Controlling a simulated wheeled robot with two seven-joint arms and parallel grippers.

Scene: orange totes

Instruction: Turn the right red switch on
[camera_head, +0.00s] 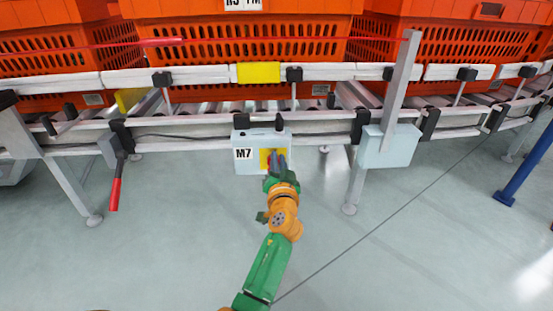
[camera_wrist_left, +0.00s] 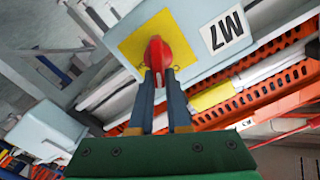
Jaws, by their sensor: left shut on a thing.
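A pale box labelled M7 (camera_head: 246,167) hangs on the front rail of the conveyor in the head view. Its yellow plate (camera_head: 264,157) is partly covered by my left gripper (camera_head: 276,164). In the left wrist view the red switch (camera_wrist_left: 158,50) stands out from the yellow plate (camera_wrist_left: 183,27). The two dark fingers of my left gripper (camera_wrist_left: 158,76) are shut on the red switch, one on each side of it. The switch itself is hidden in the head view. My right gripper is not in view.
Orange totes (camera_head: 240,46) stand on the roller conveyor behind the box. A second pale box (camera_head: 388,150) is on a post to the right. A red-handled lever (camera_head: 115,190) hangs at the left. The floor in front is clear.

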